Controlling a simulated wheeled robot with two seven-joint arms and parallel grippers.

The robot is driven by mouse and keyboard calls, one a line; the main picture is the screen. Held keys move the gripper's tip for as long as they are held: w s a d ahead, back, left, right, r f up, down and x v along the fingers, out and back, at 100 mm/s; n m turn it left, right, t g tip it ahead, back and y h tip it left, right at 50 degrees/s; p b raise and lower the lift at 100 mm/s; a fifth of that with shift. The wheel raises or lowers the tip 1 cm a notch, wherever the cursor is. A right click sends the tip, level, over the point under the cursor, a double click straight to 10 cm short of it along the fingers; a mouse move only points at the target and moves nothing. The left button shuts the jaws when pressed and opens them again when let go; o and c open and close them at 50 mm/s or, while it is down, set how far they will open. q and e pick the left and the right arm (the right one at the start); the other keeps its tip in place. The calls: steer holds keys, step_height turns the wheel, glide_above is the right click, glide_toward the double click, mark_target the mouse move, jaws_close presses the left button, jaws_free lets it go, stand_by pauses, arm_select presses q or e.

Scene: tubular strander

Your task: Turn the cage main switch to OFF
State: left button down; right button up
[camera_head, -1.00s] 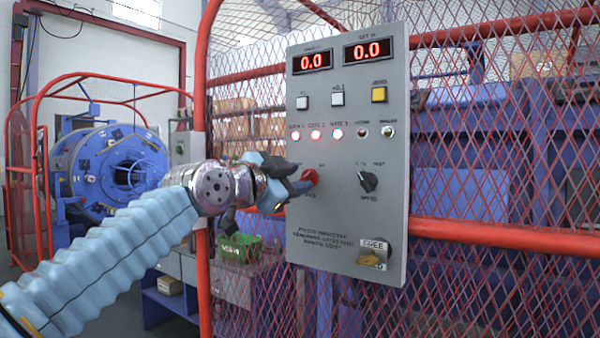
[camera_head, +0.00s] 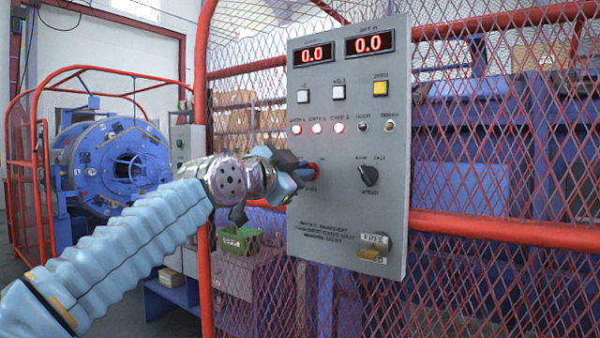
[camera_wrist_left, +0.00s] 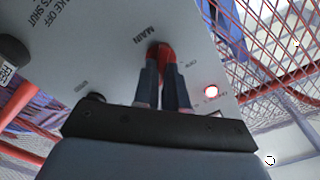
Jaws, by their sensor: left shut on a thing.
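The cage main switch is a red knob (camera_head: 314,171) on the grey control panel (camera_head: 345,225), low on its left half. My left gripper (camera_head: 302,175) reaches it from the left and is shut on it; the fingers hide much of the knob in the head view. In the left wrist view the two dark fingers (camera_wrist_left: 163,88) close around the red knob (camera_wrist_left: 166,54), beside the printed word MAIN (camera_wrist_left: 151,34). The knob's exact setting cannot be read. My right gripper is in neither view.
A black selector knob (camera_head: 369,175) sits right of the switch, and a FREE-labelled brass-coloured control (camera_head: 372,255) is below. Three indicator lamps (camera_head: 317,128) glow red above. The red-framed mesh fence (camera_head: 500,232) stands behind the panel.

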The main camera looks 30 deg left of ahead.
arm_select(q)
steer(key=shift+a+n+p, duration=0.2)
steer(key=shift+n+p, duration=0.15)
steer(key=shift+n, duration=4.05)
steer(key=shift+a+n+p, duration=0.15)
steer(key=shift+n+p, duration=0.2)
steer(key=shift+n, duration=4.35)
steer(key=c, duration=1.2)
jaws_free()
steer(key=shift+s, duration=0.1)
